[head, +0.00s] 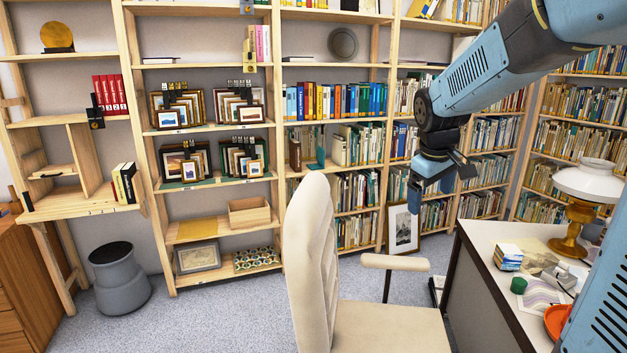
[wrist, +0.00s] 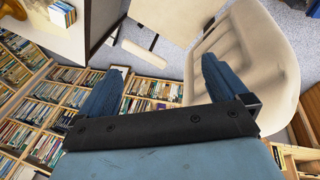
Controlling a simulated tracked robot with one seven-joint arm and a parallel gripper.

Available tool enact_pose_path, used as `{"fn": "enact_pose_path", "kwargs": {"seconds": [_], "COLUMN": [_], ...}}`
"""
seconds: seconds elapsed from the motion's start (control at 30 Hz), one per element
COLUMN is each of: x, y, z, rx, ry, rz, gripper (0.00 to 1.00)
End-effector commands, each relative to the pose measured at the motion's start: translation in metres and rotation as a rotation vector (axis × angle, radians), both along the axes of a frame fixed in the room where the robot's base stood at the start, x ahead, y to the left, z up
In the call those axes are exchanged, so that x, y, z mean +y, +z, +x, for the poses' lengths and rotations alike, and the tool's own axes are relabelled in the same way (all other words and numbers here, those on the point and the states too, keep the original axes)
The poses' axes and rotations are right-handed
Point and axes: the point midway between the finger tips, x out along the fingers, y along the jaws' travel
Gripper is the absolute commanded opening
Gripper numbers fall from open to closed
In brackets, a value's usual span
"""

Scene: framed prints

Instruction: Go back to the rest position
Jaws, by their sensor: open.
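My gripper (head: 432,190) is in the air in the head view, in front of the bookshelves and above the level of the desk. It points downward and holds nothing. In the wrist view my gripper (wrist: 164,66) shows its two blue fingers spread wide apart with nothing between them. The framed prints (head: 180,108) stand in dark racks on two shelves of the wooden shelf unit at the left. A larger framed print (head: 403,229) leans upright on the floor against the bookshelves, behind and below my gripper.
A cream office chair (head: 318,255) stands in front, left of my gripper. A grey bin (head: 118,280) stands left; carpet is clear between bin and chair.

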Motion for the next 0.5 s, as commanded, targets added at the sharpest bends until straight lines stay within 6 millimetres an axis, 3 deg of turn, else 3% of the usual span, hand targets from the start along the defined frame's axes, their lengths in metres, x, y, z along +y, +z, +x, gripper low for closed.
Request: {"fn": "enact_pose_path", "kwargs": {"seconds": [0.23, 0.5], "x": [0.011, 0.020], "y": [0.023, 0.029], "z": [-0.070, -0.142], "rx": [-0.080, -0.157], "ry": [-0.131, -0.270], "rz": [0.068, 0.170], "gripper": [1.00, 1.00]}}
